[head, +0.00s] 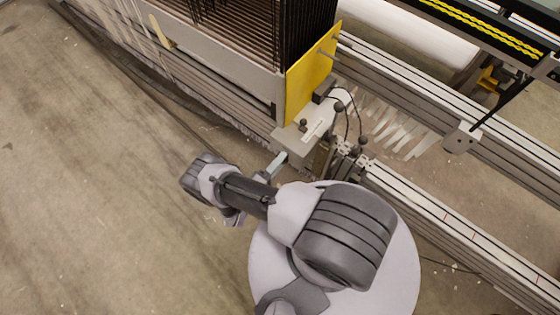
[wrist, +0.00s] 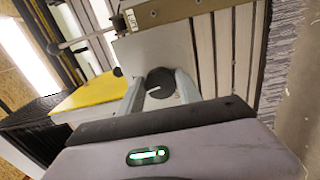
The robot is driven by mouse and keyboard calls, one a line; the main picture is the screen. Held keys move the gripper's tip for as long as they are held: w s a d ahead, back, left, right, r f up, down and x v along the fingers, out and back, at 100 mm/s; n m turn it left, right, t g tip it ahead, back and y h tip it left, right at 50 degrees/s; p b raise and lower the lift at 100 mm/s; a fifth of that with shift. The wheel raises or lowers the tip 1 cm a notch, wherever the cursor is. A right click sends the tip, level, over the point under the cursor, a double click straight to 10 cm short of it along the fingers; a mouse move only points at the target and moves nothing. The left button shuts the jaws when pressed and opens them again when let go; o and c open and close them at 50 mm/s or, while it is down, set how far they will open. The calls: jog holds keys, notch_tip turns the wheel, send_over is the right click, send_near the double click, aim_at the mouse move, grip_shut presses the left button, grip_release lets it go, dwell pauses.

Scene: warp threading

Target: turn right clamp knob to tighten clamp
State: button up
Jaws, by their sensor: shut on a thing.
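A dark round knob (wrist: 160,82) sits against a light grey plate (wrist: 158,50) in the wrist view. My gripper (wrist: 160,88) has one finger on each side of the knob and is shut on it. A small pale curved mark shows on the knob's face. In the head view my gripper (head: 279,163) reaches the near edge of the clamp plate (head: 290,136) at the end of the machine. The gripped knob cannot be made out there. How tight the clamp is cannot be seen.
A yellow panel (head: 309,80) stands beside the clamp plate, with dark warp frames (head: 240,30) behind it. Small black ball knobs (head: 302,123) and cables are close by. A long metal rail (head: 450,215) runs to the lower right. The floor (head: 90,190) at left is clear.

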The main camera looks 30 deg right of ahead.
jog(key=shift+m, duration=0.5)
jog(key=o, duration=1.4)
jog(key=shift+c, duration=0.2)
jog(key=shift+a, duration=0.1)
jog(key=v, duration=1.7)
jog(key=shift+p, duration=0.4)
jog(key=shift+a, duration=0.1)
